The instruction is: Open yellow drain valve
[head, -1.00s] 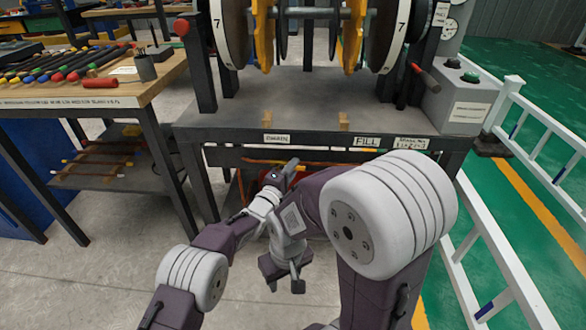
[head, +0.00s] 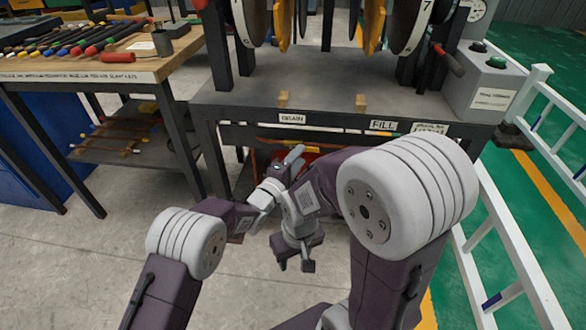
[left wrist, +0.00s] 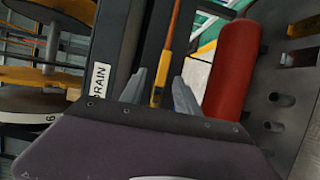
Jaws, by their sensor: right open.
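In the left wrist view, a narrow yellow piece (left wrist: 157,94) at the lower end of an orange pipe (left wrist: 173,22) shows between my left fingertips. It may be the drain valve's handle; it lies beyond the fingers, and contact cannot be told. The DRAIN label (left wrist: 99,80) is beside it, and also on the bench edge in the head view (head: 292,118). My left gripper (head: 293,157) reaches under that edge; its fingers (left wrist: 161,90) are apart. No valve can be made out in the head view. My right gripper (head: 294,265) is open and empty, pointing down before the bench.
A red cylinder (left wrist: 232,70) is close right of the left fingers in the wrist view. The grey bench (head: 320,92) carries a wheeled machine above. A FILL label (head: 383,125) is farther right. A wooden tool table (head: 120,75) stands left, white railing (head: 505,245) right.

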